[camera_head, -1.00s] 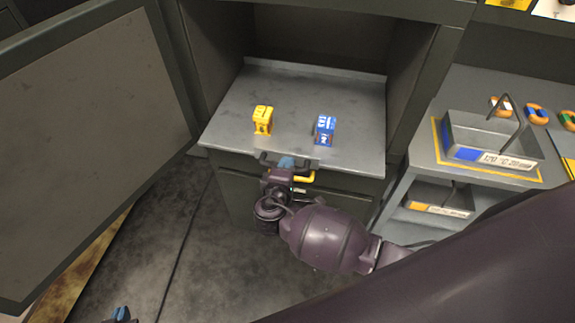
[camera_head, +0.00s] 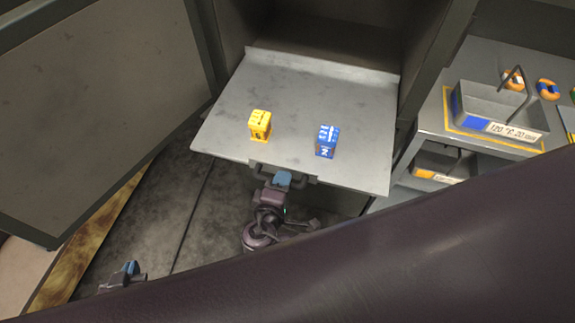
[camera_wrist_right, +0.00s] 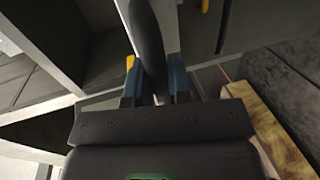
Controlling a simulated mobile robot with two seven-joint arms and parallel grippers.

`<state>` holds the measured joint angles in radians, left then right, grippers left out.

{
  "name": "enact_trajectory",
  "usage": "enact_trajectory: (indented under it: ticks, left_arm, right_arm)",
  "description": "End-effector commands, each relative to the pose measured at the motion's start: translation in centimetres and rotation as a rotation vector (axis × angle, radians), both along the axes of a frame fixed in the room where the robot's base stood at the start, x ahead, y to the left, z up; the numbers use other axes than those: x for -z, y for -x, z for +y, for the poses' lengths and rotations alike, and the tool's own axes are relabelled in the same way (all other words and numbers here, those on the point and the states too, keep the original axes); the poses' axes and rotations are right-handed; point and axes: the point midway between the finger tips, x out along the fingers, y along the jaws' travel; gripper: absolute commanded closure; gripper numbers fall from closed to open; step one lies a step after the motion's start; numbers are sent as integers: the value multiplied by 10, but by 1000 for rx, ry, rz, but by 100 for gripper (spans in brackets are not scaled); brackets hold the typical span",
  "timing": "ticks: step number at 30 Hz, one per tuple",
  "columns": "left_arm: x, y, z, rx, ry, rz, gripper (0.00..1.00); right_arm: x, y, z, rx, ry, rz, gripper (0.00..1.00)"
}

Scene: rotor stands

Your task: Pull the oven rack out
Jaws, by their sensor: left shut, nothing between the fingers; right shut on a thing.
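The oven rack (camera_head: 285,95) is a flat grey tray that extends out of the open oven, its back part still inside. A yellow rotor stand (camera_head: 260,125) and a blue rotor stand (camera_head: 327,141) stand upright on it. The rack's dark bar handle (camera_head: 303,180) is at its front edge. My right gripper (camera_head: 283,179) is shut on that handle; in the right wrist view the dark handle bar (camera_wrist_right: 148,45) passes between the blue fingertips. My left gripper (camera_head: 128,270) is low at the left, shut and empty, away from the rack.
The open oven door (camera_head: 105,100) fills the left side. At the right a grey bench (camera_head: 430,115) holds a metal bin (camera_head: 495,108) with a label and several orange rings, with another bin (camera_head: 437,168) below. Bare floor (camera_head: 170,205) lies between door and rack.

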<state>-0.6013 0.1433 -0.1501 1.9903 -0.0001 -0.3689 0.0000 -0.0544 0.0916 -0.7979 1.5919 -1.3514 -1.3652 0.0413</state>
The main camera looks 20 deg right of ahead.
Motion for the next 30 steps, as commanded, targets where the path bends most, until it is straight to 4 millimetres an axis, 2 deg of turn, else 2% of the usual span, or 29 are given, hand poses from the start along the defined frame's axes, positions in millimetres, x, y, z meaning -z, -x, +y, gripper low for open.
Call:
enact_trajectory:
  ticks: [6,18,19,23,30]
  left_arm:
    - [-2,0,0,0,0,-1,100]
    - [-2,0,0,0,0,-1,100]
    - [-2,0,0,0,0,-1,100]
    - [-2,0,0,0,0,-1,100]
    - [-2,0,0,0,1,-1,100]
  right_arm:
    - [0,11,8,-2,-1,1,100]
    - [0,12,9,-2,0,0,100]
    - [0,12,9,-2,0,0,77]
    - [0,12,9,-2,0,0,57]
    - [0,12,9,-1,0,0,57]
